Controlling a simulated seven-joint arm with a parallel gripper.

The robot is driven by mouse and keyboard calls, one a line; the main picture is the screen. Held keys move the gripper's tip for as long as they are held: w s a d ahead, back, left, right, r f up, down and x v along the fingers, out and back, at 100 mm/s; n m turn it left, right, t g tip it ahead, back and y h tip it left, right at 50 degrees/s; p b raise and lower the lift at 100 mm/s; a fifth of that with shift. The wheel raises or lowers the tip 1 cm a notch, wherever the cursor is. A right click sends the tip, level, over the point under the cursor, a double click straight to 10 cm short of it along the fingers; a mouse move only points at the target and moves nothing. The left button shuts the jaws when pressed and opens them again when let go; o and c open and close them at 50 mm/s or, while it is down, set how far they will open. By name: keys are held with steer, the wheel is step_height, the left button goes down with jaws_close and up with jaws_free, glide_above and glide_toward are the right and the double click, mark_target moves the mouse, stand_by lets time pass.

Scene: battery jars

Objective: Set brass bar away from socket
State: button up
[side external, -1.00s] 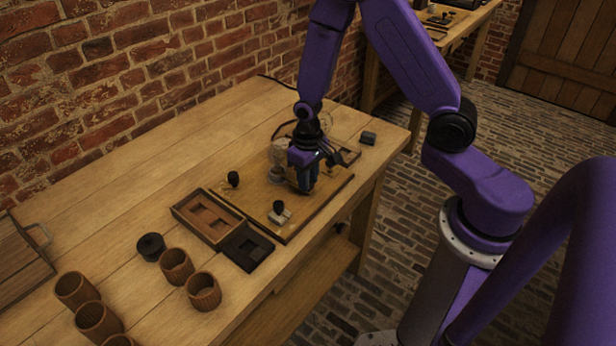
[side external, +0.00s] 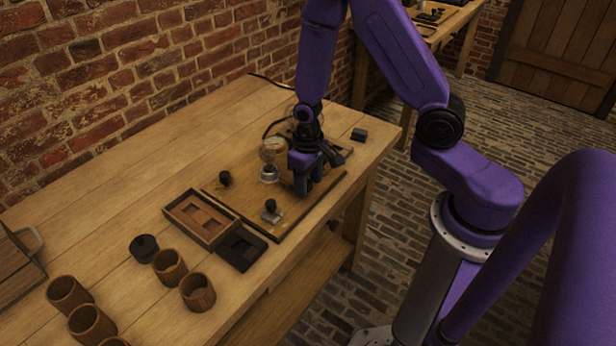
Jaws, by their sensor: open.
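My gripper (side external: 307,192) points down over the right part of the wooden board (side external: 234,208), with its fingers apart. I cannot make out the brass bar; it may be too small to tell or hidden by the gripper. A small pale round piece (side external: 269,173), possibly the socket, stands on the board just left of the fingers. A glass globe (side external: 273,149) stands behind it. A black knob on a small pale base (side external: 271,211) sits nearer the front edge of the board. Another black knob (side external: 225,178) stands at the board's back left.
A wooden tray (side external: 182,217) and a black tray (side external: 240,250) lie left of the board. A black lidded pot (side external: 144,248) and several ribbed wooden cups (side external: 198,292) stand further left. A dark block (side external: 358,134) lies at the right.

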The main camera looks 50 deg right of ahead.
steer(key=shift+r, duration=0.1)
step_height(320, 180, up, 17)
steer(key=shift+r, duration=0.15)
stand_by(0.6)
steer(key=s+a+r+n, duration=0.1)
steer(key=s+a+n, duration=0.1)
steer(key=s+n, duration=0.4)
steer(key=s+a+n, duration=0.2)
steer(key=s+n, duration=0.4)
steer(key=s, duration=0.8)
steer(key=shift+s+a+r+n, duration=0.15)
steer(key=shift+s+r+n, duration=0.15)
steer(key=shift+s+r, duration=0.05)
